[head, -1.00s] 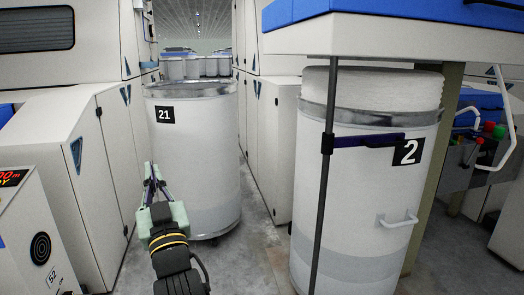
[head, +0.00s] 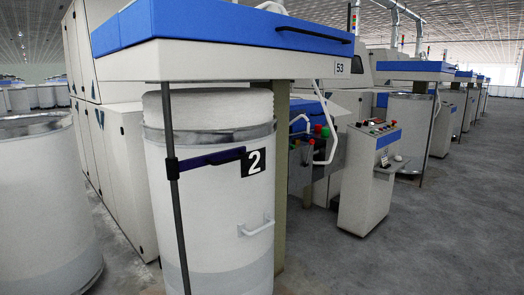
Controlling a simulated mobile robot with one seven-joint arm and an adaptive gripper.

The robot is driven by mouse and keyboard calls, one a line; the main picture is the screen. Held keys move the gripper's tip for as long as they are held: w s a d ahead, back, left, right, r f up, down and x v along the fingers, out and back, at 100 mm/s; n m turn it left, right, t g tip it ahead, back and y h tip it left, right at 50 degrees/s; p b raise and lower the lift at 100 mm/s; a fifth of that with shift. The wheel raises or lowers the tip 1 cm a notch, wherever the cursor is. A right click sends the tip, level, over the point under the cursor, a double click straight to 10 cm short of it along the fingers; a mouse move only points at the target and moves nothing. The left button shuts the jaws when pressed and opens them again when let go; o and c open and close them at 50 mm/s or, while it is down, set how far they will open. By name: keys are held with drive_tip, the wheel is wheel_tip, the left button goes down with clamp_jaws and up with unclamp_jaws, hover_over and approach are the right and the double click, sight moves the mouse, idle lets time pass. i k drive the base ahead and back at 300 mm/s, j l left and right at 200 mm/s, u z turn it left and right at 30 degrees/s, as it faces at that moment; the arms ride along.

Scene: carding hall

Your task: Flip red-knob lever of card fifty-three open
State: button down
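Card fifty-three shows its number plate "53" (head: 342,67) on the blue-topped white canopy (head: 225,62). Below the canopy, past the can, is a small control area with red and green buttons (head: 321,130). A small red knob (head: 312,142) shows just below them; it looks like the lever's end, but the lever's shaft and position are too small to tell. A white bent handle bar (head: 328,140) stands in front of this area and partly hides it. My gripper is not in view.
A large white can marked "2" (head: 210,205) stands under the canopy, behind a dark upright rod (head: 176,190). Another can (head: 45,215) is at the left. A control pedestal (head: 366,185) stands right of the card. Open grey floor (head: 450,225) lies at the right.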

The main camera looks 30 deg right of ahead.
sight(312, 142)
drive_tip(key=z, duration=1.2)
drive_tip(key=i+l, duration=0.2)
drive_tip(key=i, duration=0.55)
drive_tip(key=i+l, duration=0.15)
drive_tip(key=i, duration=0.6)
drive_tip(key=i+l, duration=0.2)
drive_tip(key=i, duration=0.55)
drive_tip(key=i+j, duration=0.35)
drive_tip(key=j, duration=0.25)
drive_tip(key=i+j, duration=0.2)
drive_tip(key=j, duration=0.15)
drive_tip(key=l+z, duration=0.05)
